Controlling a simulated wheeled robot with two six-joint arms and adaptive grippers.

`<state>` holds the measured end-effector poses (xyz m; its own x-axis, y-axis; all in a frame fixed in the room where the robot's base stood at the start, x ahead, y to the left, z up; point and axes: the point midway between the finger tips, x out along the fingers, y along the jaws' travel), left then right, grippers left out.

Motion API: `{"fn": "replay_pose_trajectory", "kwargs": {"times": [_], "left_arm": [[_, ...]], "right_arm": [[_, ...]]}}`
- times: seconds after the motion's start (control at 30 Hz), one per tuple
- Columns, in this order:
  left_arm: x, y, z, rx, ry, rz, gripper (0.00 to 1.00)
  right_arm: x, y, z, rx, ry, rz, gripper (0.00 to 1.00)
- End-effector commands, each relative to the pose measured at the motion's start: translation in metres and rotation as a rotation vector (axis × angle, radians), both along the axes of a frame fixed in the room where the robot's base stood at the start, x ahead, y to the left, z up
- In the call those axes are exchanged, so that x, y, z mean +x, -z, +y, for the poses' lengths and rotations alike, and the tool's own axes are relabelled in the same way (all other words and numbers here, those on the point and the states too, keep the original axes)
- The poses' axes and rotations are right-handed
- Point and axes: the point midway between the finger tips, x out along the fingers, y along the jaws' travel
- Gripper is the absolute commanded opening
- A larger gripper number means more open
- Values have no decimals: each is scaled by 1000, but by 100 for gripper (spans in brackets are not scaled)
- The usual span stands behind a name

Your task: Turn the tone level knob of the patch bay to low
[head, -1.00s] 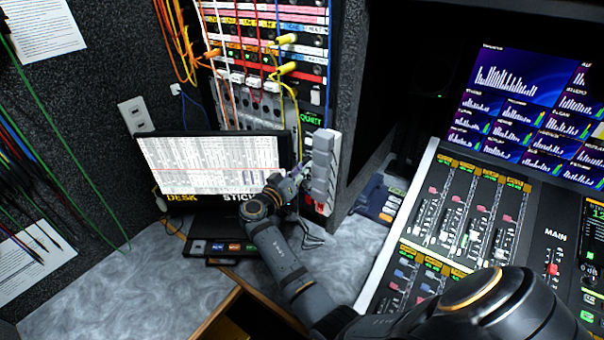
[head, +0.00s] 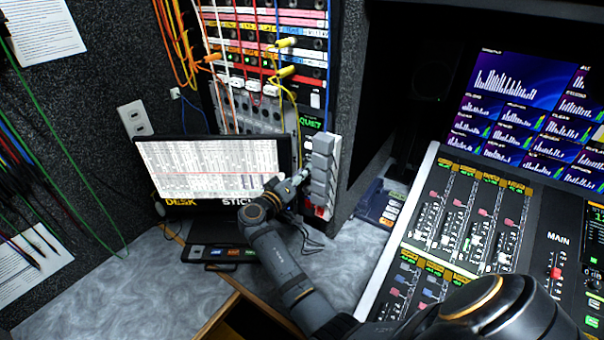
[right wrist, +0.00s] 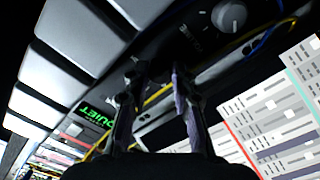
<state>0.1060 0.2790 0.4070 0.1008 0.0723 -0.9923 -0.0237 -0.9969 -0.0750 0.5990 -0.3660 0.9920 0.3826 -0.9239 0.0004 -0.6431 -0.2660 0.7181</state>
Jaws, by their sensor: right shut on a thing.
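The patch bay is a tall rack (head: 240,28) with cables plugged into its rows, at the top middle of the head view. My right gripper (head: 302,178) is at its lower part, beside a column of grey blocks. In the right wrist view my right gripper (right wrist: 157,78) has its two fingers on either side of a small dark spot on the black panel. It is shut on what I take to be the tone level knob, which is dark and mostly hidden there. A round grey knob (right wrist: 229,16) shows apart from the fingers. My left gripper is not in view.
A desk monitor (head: 215,165) stands close left of my right gripper. Yellow and blue cables hang near the fingers. The grey blocks (head: 322,165) are close on the right. A mixing console (head: 450,235) fills the right side. The grey desk (head: 110,290) is clear at the left.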

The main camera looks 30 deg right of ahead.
Motion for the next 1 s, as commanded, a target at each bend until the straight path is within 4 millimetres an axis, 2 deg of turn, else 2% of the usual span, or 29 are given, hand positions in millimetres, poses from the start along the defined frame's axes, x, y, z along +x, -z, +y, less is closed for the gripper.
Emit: {"fn": "replay_pose_trajectory", "kwargs": {"times": [0.07,0.1,0.17,0.67,0.77,1.0], "left_arm": [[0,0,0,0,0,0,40],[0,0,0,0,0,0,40],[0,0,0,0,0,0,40],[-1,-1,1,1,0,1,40],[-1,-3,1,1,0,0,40],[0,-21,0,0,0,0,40]], "right_arm": [[0,-1,-1,-3,1,0,0],[0,-1,-1,-3,1,0,28],[0,-1,-1,-4,1,0,35],[0,0,0,3,0,-12,35],[0,-1,0,28,0,-71,35],[1,-4,0,159,-1,-385,35]]}}
